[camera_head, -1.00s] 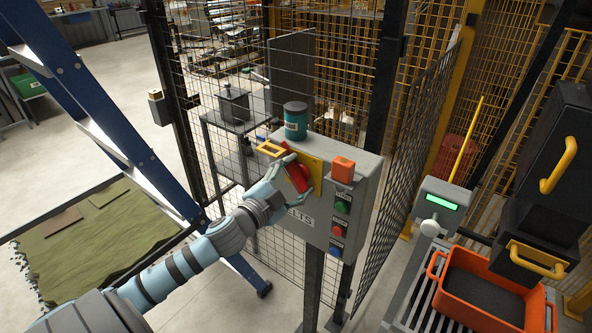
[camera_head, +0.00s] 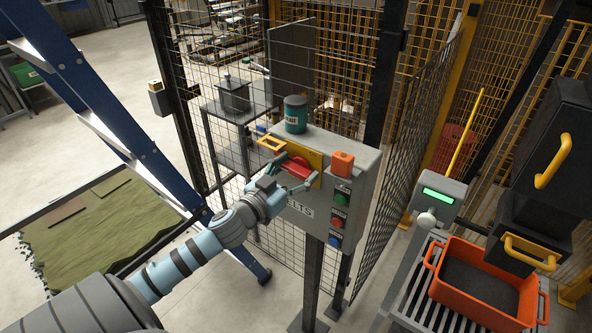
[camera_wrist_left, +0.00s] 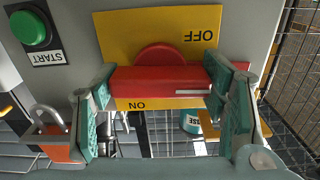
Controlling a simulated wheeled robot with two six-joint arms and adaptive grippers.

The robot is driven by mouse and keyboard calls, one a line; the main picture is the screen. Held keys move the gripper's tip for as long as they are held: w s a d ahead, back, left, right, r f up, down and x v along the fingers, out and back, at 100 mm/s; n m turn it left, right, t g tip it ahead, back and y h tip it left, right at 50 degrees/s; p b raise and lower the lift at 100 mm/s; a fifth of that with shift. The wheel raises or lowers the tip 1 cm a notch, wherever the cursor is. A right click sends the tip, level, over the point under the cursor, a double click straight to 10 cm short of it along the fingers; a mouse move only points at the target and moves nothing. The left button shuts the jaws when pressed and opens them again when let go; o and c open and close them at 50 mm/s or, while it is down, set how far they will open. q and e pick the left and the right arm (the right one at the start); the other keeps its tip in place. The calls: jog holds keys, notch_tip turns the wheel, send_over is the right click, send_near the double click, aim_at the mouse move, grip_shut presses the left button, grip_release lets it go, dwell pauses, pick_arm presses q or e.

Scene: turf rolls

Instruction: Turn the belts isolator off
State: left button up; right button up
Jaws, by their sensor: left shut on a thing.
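The belts isolator is a red rotary handle (camera_head: 297,168) on a yellow plate (camera_head: 272,146), on a grey control box (camera_head: 362,180). My left gripper (camera_head: 288,174) is shut on the red handle, one finger at each end. In the left wrist view the handle (camera_wrist_left: 160,80) lies crosswise between the finger pads (camera_wrist_left: 160,90), with a white mark toward its right end. The plate (camera_wrist_left: 120,35) appears upside down there, with OFF at upper right and ON below the handle. My right gripper is not in view.
A START button (camera_wrist_left: 30,30) and other buttons are beside the plate. Mesh fencing (camera_head: 385,200) stands close behind. An orange crate (camera_head: 478,285) is at right.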

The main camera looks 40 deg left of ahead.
pick_arm(q)
jog(key=shift+f+n, duration=0.1)
jog(key=shift+n, duration=0.4)
jog(key=o, duration=1.2)
jog(key=shift+c, duration=0.2)
jog(key=shift+s, duration=0.1)
jog(key=s, duration=1.1)
jog(key=shift+s+d, duration=0.15)
jog(key=shift+s, duration=0.25)
